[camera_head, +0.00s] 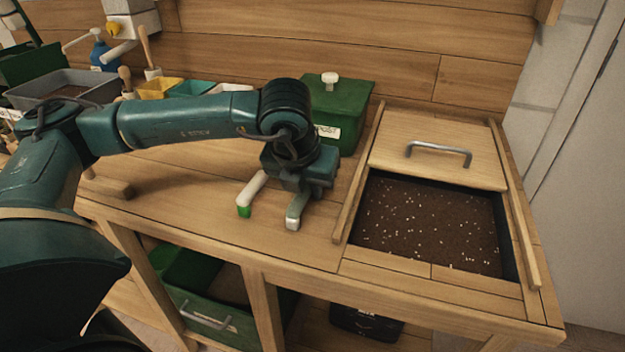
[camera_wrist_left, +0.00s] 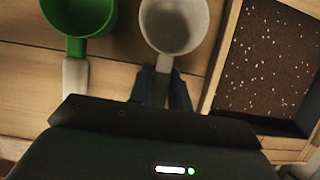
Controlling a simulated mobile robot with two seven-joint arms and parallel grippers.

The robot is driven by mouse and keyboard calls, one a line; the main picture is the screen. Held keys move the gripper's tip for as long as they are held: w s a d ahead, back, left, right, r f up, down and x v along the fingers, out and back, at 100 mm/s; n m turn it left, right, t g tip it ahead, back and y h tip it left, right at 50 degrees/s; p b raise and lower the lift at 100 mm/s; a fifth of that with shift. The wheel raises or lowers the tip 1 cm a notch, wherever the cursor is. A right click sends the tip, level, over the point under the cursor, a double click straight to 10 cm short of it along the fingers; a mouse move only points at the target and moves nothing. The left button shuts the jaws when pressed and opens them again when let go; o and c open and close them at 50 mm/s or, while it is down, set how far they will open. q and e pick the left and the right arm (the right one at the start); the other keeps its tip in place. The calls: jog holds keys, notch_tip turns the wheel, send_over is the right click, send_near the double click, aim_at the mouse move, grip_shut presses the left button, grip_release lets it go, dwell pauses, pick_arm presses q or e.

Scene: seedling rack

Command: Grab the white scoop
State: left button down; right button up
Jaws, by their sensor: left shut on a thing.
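The white scoop (camera_wrist_left: 173,27) shows its round cup at the top of the left wrist view, with its handle running down toward me. My left gripper (camera_wrist_left: 163,88) is shut on that handle, with a dark finger on each side. In the head view my left gripper (camera_head: 299,190) points down over the bench, and the handle's pale end (camera_head: 292,223) sticks out below it; the cup is hidden there. I cannot tell whether the scoop touches the bench. A green scoop (camera_wrist_left: 78,18) with a white handle (camera_head: 251,193) lies just to the left, apart from it.
A soil bin (camera_head: 430,225) with a half-open wooden lid (camera_head: 437,150) is set in the bench to the right. A green lidded box (camera_head: 343,110) stands behind the gripper. Grey tray (camera_head: 65,85) and small pots are at the back left.

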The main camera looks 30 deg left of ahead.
pick_arm(q)
jog(key=shift+r, duration=0.1)
notch_tip(320, 180, up, 10)
jog(key=shift+f+p, duration=0.1)
jog(key=shift+p, duration=0.3)
jog(key=c, duration=1.9)
grip_release()
grip_shut()
